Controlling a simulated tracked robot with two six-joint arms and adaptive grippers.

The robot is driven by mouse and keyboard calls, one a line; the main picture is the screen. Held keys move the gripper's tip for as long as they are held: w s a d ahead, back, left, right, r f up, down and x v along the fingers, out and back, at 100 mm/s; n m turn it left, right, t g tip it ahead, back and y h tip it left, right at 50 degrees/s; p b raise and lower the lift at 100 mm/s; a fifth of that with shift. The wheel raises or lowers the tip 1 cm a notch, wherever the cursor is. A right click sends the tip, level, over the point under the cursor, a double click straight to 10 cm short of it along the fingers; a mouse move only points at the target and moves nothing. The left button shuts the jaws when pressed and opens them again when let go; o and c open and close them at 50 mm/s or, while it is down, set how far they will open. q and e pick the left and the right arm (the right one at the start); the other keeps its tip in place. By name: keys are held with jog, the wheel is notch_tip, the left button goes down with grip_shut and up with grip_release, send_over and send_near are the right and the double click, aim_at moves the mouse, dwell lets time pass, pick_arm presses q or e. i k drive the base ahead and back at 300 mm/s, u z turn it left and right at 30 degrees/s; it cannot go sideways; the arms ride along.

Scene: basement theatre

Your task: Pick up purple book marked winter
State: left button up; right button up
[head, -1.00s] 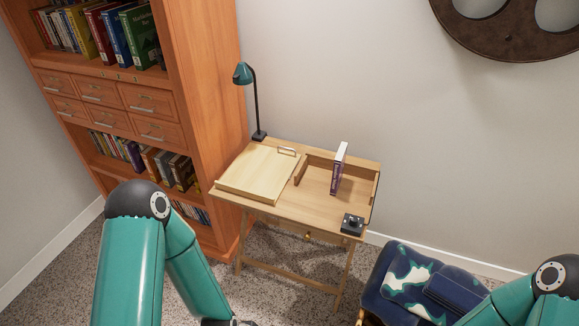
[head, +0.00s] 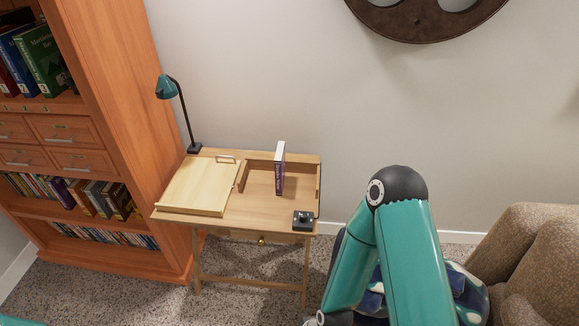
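A thin purple book (head: 279,172) stands upright in the open tray part at the back right of the small wooden desk (head: 246,208). Its purple spine faces me, with pale lettering too small to read; its cover side looks white. My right arm is bent in front of the desk's right side, and its gripper is below the bottom edge of the head view. Only a sliver of my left arm shows at the bottom left corner; its gripper is out of view. Neither arm touches the book.
A teal lamp (head: 167,88) stands at the desk's back left, beside a sloped wooden board (head: 199,186). A small black device (head: 303,220) sits at the front right. A tall bookcase (head: 115,120) stands left; a brown armchair (head: 535,262) is at right.

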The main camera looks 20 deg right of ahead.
aim_at(280, 160)
jog(key=u, duration=0.4)
jog(key=i, duration=1.05)
jog(key=z, duration=0.4)
